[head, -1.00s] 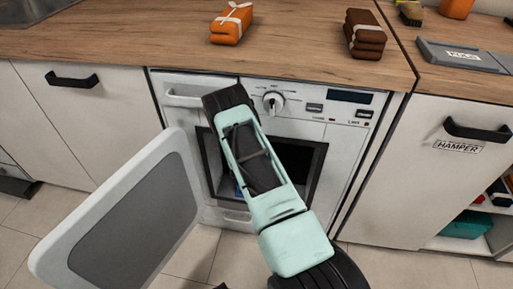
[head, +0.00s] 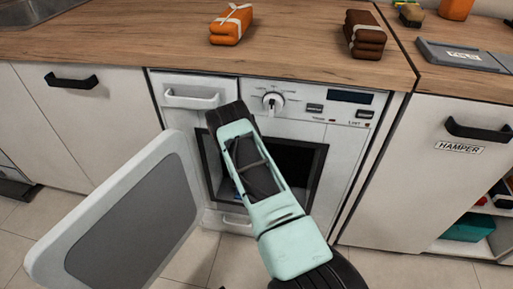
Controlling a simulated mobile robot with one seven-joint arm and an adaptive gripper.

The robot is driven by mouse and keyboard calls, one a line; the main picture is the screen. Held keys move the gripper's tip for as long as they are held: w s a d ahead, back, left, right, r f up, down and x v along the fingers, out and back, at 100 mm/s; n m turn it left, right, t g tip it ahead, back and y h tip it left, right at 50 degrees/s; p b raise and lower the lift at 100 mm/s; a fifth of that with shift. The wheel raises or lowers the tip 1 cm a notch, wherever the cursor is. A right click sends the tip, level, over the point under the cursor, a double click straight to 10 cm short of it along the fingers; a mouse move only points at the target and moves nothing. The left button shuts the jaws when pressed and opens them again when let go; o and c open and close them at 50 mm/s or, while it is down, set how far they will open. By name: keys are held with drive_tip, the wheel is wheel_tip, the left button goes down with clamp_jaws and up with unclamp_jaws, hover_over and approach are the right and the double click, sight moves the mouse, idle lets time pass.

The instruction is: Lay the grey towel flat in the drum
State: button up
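The washer drum (head: 300,160) is a dark square opening in the white machine front, and its door (head: 130,215) stands wide open to the left. My arm reaches across the front of the opening and covers much of it. My gripper's fingers are hidden behind the arm, so I cannot tell whether they hold anything. A small blue patch shows low in the opening beside my arm; I cannot tell what it is. I see no grey towel.
An orange tied bundle (head: 231,25) and a brown tied bundle (head: 366,34) lie on the wooden counter (head: 290,45). A grey labelled tray (head: 462,56) lies at right. The hamper cabinet (head: 430,170) stands right of the machine. The open door limits room at left.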

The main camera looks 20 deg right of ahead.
drive_tip(key=o, duration=1.3)
drive_tip(key=shift+s+a+f, duration=0.1)
drive_tip(key=shift+s+f, duration=0.15)
drive_tip(key=shift+f, duration=0.4)
drive_tip(key=shift+o, duration=0.2)
drive_tip(key=shift+r, duration=0.3)
drive_tip(key=r+p+v, duration=0.1)
drive_tip(key=p+v, duration=0.3)
drive_tip(key=v, duration=0.8)
drive_tip(key=shift+p, duration=0.35)
drive_tip(key=shift+w, duration=0.15)
